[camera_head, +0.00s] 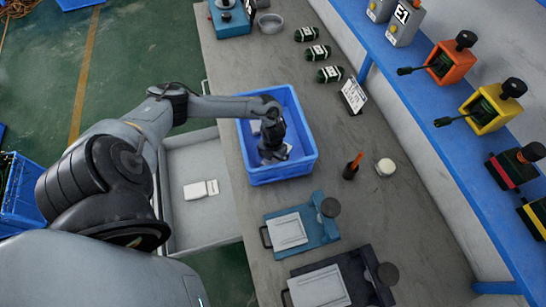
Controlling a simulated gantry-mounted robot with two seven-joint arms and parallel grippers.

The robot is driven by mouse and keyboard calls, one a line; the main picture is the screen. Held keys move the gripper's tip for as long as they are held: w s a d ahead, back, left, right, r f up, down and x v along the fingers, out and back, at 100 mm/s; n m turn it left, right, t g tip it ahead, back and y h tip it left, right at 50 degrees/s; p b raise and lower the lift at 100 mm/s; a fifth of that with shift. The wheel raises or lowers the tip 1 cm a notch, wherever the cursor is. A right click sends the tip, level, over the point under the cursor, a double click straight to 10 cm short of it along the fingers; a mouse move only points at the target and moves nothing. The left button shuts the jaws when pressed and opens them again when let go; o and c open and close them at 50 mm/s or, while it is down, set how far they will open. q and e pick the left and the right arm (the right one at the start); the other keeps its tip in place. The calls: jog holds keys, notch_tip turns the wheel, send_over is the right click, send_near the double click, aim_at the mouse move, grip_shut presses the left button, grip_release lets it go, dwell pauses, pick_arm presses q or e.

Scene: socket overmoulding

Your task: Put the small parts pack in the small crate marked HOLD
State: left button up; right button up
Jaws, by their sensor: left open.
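A small blue crate (283,175) stands on the grey bench; I cannot read any HOLD mark on it. My left gripper (273,154) points down inside the crate and is open. Small pale items show in the crate beside the gripper, one by its right finger (287,149) and one to its upper left (256,126). The gripper partly hides them, and I cannot tell which is the small parts pack. A white packet (201,190) lies in the open grey drawer (210,230) left of the bench. My right gripper is out of view.
A black-and-white sign (353,95) stands right of the crate, its text unreadable. Several dark green rolls (318,53) lie behind. An orange-handled tool (352,166) and a white round pot (385,167) stand to the right. A teal fixture (318,226) is in front. A blue shelf (425,95) runs along the right.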

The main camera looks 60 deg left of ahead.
pick_arm(q)
jog(key=shift+r, duration=0.15)
notch_tip(320, 180, up, 12)
jog(key=p, duration=0.1)
dwell(0.5)
dwell(0.3)
